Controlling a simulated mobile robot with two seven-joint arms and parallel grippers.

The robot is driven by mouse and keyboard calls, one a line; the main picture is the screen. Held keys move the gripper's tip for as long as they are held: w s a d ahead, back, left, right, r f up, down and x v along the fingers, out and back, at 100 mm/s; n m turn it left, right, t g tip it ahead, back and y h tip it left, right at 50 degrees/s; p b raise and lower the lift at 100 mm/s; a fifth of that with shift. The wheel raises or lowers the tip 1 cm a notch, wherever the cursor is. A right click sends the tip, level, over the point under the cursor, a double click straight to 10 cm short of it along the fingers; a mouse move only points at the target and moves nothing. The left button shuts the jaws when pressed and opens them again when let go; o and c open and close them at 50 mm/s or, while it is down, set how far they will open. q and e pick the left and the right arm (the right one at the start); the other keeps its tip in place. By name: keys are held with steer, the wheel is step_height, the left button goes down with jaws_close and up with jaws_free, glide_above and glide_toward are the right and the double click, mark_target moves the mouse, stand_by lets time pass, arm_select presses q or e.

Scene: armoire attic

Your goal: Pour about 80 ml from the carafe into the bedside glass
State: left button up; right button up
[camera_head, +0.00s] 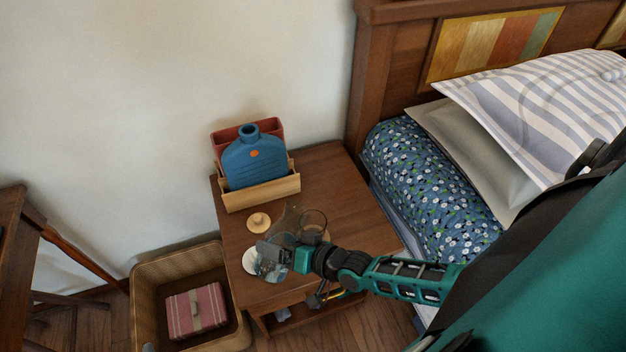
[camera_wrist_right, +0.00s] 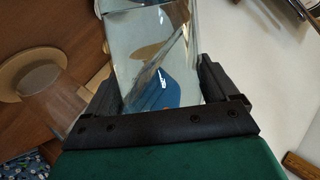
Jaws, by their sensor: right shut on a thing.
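My right gripper (camera_head: 276,256) reaches over the nightstand (camera_head: 350,196) and is shut on the clear glass carafe (camera_head: 290,220). In the right wrist view the carafe (camera_wrist_right: 150,50) sits between both fingers (camera_wrist_right: 160,85), with a slanting line through it that looks like liquid. The carafe seems tilted, but its mouth is hard to make out. The clear bedside glass (camera_head: 313,222) stands beside the gripper on the nightstand. A clear vessel with a tan round end, probably the glass (camera_wrist_right: 58,105), shows at the left of the wrist view. My left gripper is out of view.
A wooden holder (camera_head: 262,194) with a blue bottle (camera_head: 254,160) stands at the nightstand's back. A round wooden lid (camera_head: 258,221) and a white disc (camera_head: 250,262) lie near the gripper. A basket (camera_head: 148,300) stands left; the bed (camera_head: 430,190) is right.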

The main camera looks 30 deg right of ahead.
steer(key=shift+m+y, duration=0.3)
steer(key=shift+m, duration=0.1)
step_height(320, 180, down, 4)
steer(key=b, duration=0.4)
steer(key=shift+a, duration=0.15)
steer(key=shift+a+r+m+y+b, duration=0.2)
steer(key=shift+m+y+b, duration=0.25)
steer(key=shift+b, duration=0.35)
steer(key=shift+a+r+m, duration=0.1)
steer(key=shift+a+m, duration=0.05)
steer(key=shift+m, duration=0.1)
steer(key=shift+s+r+y+b, duration=0.1)
steer(key=shift+r+y+b, duration=0.15)
steer(key=shift+b, duration=0.25)
steer(key=shift+a+m+b, duration=0.15)
steer(key=shift+m+b, duration=0.2)
steer(key=shift+m, duration=0.05)
steer(key=shift+r+m+y, duration=0.3)
steer(key=shift+r, duration=0.05)
steer(key=shift+r+b, duration=0.3)
steer(key=shift+b, duration=0.05)
steer(key=shift+a+r+m+b, duration=0.1)
steer(key=shift+r+m+b, duration=0.2)
steer(key=shift+m, duration=0.1)
steer(key=shift+d+r+m+y+b, duration=0.25)
steer(key=shift+r+m+y+b, duration=0.05)
steer(key=shift+r+y+b, duration=0.1)
